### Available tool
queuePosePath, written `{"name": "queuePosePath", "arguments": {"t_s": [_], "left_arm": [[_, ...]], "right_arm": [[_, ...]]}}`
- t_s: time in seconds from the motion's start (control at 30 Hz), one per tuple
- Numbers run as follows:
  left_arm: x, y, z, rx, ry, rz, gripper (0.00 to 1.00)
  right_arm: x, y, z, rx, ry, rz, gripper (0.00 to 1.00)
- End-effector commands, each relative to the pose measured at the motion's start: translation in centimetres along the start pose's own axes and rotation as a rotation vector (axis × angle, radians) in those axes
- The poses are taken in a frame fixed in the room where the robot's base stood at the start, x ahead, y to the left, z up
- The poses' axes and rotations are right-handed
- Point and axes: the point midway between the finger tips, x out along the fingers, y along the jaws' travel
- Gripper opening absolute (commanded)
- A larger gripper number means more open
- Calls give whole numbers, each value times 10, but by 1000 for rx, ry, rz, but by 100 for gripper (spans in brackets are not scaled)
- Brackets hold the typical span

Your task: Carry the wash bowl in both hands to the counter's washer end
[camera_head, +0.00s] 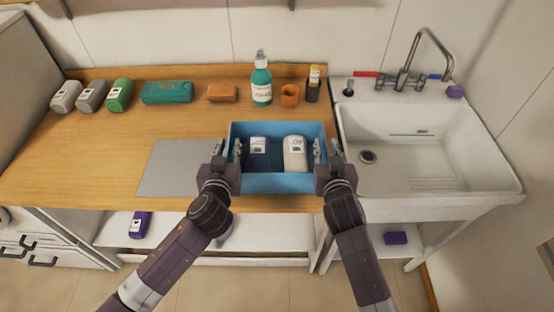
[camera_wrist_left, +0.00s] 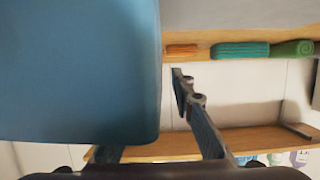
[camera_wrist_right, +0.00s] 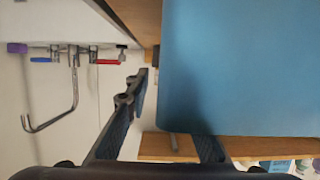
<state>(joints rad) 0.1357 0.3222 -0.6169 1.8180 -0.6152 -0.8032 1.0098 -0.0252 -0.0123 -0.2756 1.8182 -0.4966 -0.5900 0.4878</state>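The wash bowl (camera_head: 276,182) is a blue rectangular tub at the counter's front edge, left of the sink. My left gripper (camera_head: 228,148) straddles the bowl's left wall, fingers apart, one inside and one outside. The left wrist view shows a gap between the outer finger and the bowl (camera_wrist_left: 80,70). My right gripper (camera_head: 326,150) straddles the right wall the same way; the right wrist view shows its outer finger clear of the bowl (camera_wrist_right: 240,70). The inner fingers are mostly hidden there.
A grey mat (camera_head: 180,170) lies on the counter left of the bowl. The white sink (camera_head: 440,165) is at right.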

Motion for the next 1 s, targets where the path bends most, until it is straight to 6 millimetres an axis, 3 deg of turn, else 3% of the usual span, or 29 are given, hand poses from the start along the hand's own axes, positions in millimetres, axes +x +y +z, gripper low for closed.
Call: {"name": "queuePosePath", "arguments": {"t_s": [0.17,0.73,1.0], "left_arm": [[0,0,0,0,0,0,0],[-1,0,-3,-2,3,1,0],[-5,1,-18,-2,4,2,0]], "right_arm": [[0,0,0,0,0,0,0],[-1,0,-3,-2,3,0,0],[-5,0,-18,-2,3,0,0]]}}
